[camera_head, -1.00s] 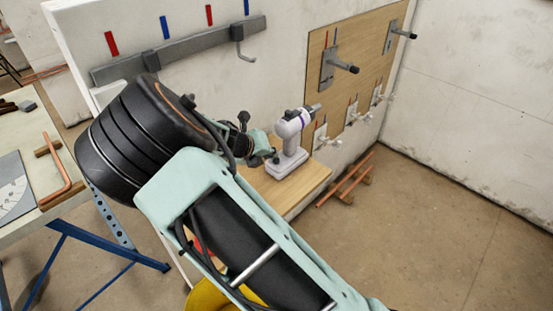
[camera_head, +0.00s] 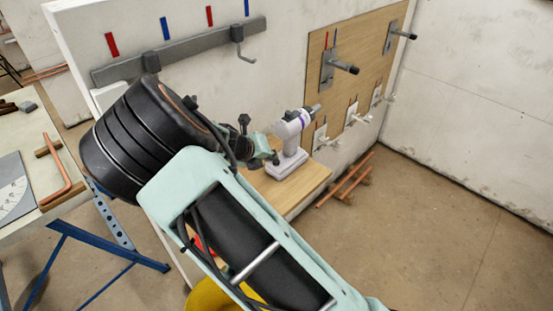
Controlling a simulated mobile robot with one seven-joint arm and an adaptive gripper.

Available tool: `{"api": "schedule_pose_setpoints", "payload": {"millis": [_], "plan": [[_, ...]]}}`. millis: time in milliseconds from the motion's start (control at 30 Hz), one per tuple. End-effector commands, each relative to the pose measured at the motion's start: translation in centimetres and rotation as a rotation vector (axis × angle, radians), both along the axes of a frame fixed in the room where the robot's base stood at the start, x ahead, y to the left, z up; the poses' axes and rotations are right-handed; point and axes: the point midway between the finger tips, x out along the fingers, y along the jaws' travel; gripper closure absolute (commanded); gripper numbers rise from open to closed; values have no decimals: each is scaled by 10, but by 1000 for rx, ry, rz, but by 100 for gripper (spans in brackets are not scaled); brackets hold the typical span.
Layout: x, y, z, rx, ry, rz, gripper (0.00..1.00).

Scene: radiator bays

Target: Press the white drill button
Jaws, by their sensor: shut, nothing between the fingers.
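A white drill (camera_head: 288,160) with a purple band stands upright on a wooden shelf (camera_head: 300,188) against the wall. Its chuck points up and to the right, toward the wooden board. My gripper (camera_head: 272,158) is shut and empty, at the left side of the drill's handle. Its fingertips overlap the handle in this view, and I cannot tell whether they touch it. The drill's button is not distinguishable; the gripper or the drill's body may hide it. My arm fills the lower middle of the view.
A wooden board (camera_head: 352,30) with grey brackets (camera_head: 338,70) and white valves (camera_head: 355,112) is on the wall to the right. A grey rail (camera_head: 190,47) with hooks is upper left. Copper pipes (camera_head: 345,180) lie on the floor, which is clear at right.

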Motion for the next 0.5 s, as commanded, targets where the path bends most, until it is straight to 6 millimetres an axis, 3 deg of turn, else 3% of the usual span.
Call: {"api": "schedule_pose_setpoints", "payload": {"millis": [500], "plan": [[0,-1,15,1,0,-1,100]]}}
